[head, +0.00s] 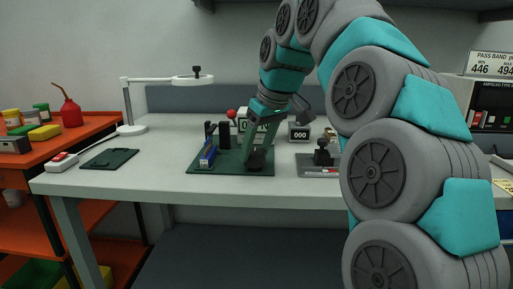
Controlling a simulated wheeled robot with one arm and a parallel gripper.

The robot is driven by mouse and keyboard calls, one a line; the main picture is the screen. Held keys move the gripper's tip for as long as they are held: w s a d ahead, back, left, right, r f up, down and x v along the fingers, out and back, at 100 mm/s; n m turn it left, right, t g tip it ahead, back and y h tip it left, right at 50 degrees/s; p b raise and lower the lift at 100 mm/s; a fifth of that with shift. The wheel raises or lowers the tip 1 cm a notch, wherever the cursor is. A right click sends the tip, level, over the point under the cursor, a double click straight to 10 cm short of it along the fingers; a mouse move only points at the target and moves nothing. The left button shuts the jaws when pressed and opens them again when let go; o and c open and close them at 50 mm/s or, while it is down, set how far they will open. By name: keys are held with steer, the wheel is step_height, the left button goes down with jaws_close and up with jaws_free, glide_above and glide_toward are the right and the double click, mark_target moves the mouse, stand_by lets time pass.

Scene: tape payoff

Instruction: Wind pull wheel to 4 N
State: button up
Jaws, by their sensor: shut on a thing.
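A dark green board (230,170) lies near the front of the grey bench. My gripper (256,153) reaches down over its right side and is shut on a small dark part (257,162), which may be the pull wheel; the fingers hide much of it. A blue piece (207,154) and a black upright block (224,135) stand on the board's left side. A white readout (243,125) with green digits stands behind the gripper, and its number is mostly covered. A small counter (299,133) to its right shows 000.
A black fixture (322,153) on a grey plate stands right of the board, close to my arm. An orange cart (75,133) stands beside the bench.

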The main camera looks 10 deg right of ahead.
steer(key=shift+c, duration=1.1)
steer(key=m+h, duration=0.1)
steer(key=m, duration=0.1)
steer(key=m+h+b, duration=0.1)
steer(key=m, duration=0.2)
steer(key=shift+a+m+t, duration=0.1)
steer(key=shift+m+t, duration=0.2)
steer(key=m+h, duration=0.1)
steer(key=m, duration=0.3)
steer(key=shift+a+h, duration=0.15)
steer(key=shift+h, duration=0.25)
steer(key=shift+a+m+g+h, duration=0.1)
steer(key=shift+m+g+h, duration=0.4)
steer(key=shift+m, duration=1.3)
